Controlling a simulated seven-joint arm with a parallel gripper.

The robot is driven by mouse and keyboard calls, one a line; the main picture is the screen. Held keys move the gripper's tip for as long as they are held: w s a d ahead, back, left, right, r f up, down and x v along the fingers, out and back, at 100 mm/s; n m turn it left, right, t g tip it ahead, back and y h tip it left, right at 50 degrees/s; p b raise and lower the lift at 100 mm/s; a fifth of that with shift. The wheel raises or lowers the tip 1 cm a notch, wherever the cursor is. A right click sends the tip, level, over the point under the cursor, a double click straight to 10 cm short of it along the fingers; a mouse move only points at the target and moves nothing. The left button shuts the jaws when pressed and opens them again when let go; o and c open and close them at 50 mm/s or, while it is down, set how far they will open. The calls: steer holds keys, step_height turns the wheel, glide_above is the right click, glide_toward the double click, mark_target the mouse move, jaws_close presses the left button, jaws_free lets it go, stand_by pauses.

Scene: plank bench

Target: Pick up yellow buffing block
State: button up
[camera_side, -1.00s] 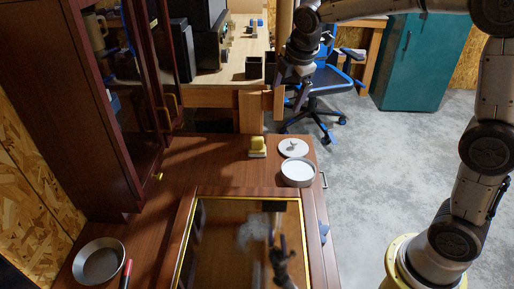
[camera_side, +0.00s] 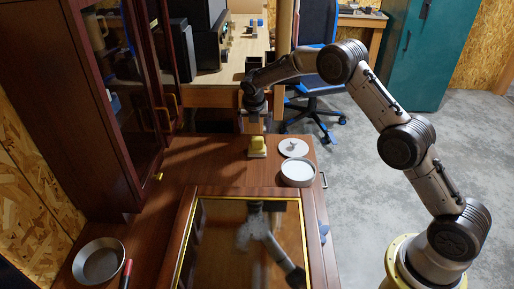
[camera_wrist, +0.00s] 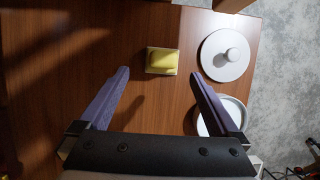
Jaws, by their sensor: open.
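The yellow buffing block (camera_side: 258,143) sits on the brown wooden cabinet top, near its back edge.
A white lid with a knob (camera_side: 293,147) and a round white dish (camera_side: 298,171) stand just right of the block. A framed glass panel (camera_side: 245,245) lies in front. A metal bowl (camera_side: 99,261) and red marker (camera_side: 126,272) are at front left. Wood left of the block is clear.

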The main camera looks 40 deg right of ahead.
mark_target(257, 138)
steer(key=x, duration=0.4)
steer(key=shift+f, duration=0.15)
steer(key=shift+s+x, duration=0.15)
steer(key=shift+x, duration=1.2)
steer(key=shift+s+x, duration=0.15)
steer(key=shift+x, duration=1.15)
steer(key=shift+d, duration=0.15)
steer(key=c, duration=1.1)
steer(key=shift+c, duration=0.2)
